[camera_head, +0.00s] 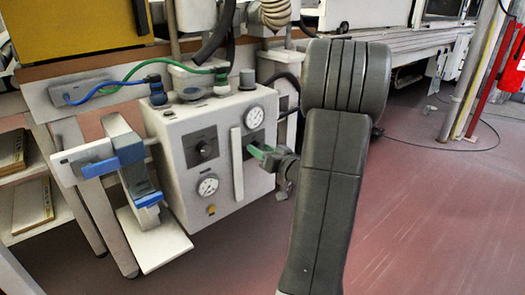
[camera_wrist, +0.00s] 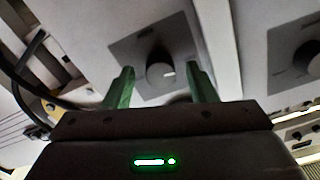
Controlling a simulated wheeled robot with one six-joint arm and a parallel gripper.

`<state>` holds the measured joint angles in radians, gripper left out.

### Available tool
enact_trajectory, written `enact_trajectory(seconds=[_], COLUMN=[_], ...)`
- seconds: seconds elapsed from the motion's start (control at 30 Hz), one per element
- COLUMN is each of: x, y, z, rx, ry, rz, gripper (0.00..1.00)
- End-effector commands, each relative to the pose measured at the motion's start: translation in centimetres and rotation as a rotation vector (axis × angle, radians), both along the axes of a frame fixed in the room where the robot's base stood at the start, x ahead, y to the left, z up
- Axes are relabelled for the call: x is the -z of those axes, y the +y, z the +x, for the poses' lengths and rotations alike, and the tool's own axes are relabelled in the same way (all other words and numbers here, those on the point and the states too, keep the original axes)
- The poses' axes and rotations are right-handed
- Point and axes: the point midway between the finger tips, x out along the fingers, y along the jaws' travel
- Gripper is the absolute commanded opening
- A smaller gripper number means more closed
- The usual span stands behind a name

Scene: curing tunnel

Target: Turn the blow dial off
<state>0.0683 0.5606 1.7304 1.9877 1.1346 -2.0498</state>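A pale control box (camera_head: 178,138) stands left of centre in the head view, with two dials on its front face. My gripper (camera_head: 261,151) is in front of this dial. In the wrist view its green fingers are open, one on each side of the knob, with visible gaps. The left dial (camera_head: 203,150) is across a pale vertical bar; it also shows in the wrist view (camera_wrist: 308,58). I cannot read the labels, so which is the blow dial is unclear.
The box carries an upper gauge (camera_head: 254,117), a lower gauge (camera_head: 207,187) and a raised vertical bar (camera_head: 237,166) close beside the gripper. Green and blue hoses (camera_head: 110,85) run above it. A blue-and-white bracket (camera_head: 118,160) stands at left. The floor at right is open.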

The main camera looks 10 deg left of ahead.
Motion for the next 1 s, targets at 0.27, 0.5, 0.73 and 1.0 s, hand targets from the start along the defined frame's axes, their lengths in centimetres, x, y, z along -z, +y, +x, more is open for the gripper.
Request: enact_trajectory(seconds=[0.27, 0.5, 0.73, 1.0], x=[-0.1, -0.3, -0.2, -0.2], y=[-0.2, -2.9, -6.8, -10.0], z=[-0.1, -2.1, -5.1, -7.7], rx=[0.001, 0.006, 0.005, 0.004], ry=[-0.001, 0.001, 0.001, -0.001], rz=[0.001, 0.002, 0.001, 0.001], gripper=[0.51, 0.51, 0.51, 0.51])
